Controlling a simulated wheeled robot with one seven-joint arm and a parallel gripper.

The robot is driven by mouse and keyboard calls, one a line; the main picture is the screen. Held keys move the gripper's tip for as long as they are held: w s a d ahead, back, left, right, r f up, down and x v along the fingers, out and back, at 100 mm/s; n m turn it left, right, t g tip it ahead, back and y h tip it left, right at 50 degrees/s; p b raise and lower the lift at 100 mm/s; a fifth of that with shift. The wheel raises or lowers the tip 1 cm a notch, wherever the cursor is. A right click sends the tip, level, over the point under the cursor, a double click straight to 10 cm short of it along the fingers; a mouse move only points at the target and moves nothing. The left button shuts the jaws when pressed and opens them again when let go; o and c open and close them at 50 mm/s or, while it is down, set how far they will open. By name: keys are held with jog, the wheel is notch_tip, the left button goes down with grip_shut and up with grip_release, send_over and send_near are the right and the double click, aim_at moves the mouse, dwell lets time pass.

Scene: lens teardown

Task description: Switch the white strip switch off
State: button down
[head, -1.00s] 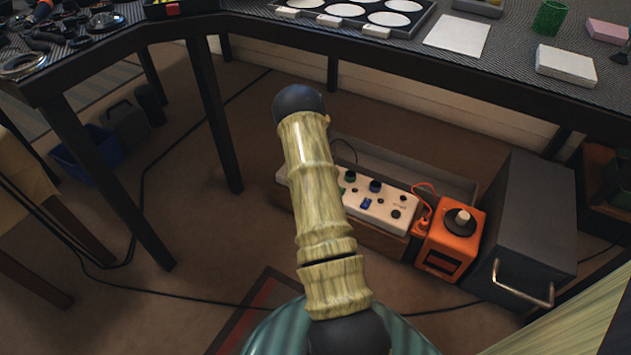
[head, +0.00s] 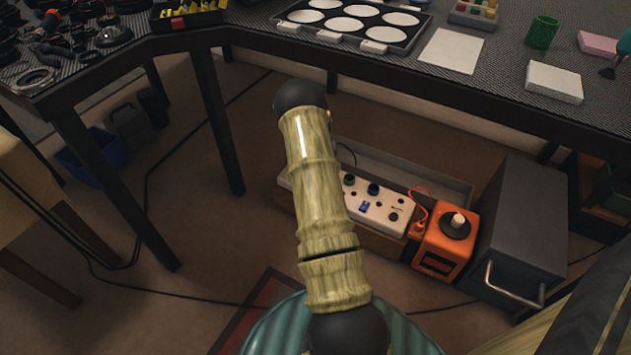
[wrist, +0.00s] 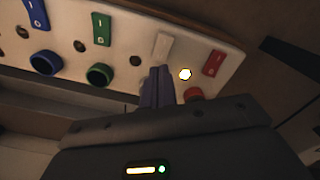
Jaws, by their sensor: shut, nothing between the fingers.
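The white strip switch (wrist: 163,46) is a pale rocker on the white power strip (wrist: 125,32) in the wrist view. A round lamp (wrist: 185,74) to its lower right glows white. My gripper (wrist: 158,76) is shut and empty, its fingertips just below the switch; I cannot tell whether they touch it. The fingers hide part of the panel below the switch. In the head view the strip (head: 384,211) lies low under the bench, and my arm covers its left part and my gripper.
In the wrist view, blue (wrist: 36,14), green (wrist: 101,28) and red rockers (wrist: 213,63) sit along the strip, with matching knobs below. In the head view an orange box (head: 446,241) and a dark cabinet (head: 520,225) stand to its right. The bench (head: 480,92) overhangs behind.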

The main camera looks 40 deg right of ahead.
notch_tip(320, 180, up, 2)
jog(key=shift+r+p, duration=0.25)
jog(key=shift+p, duration=0.7)
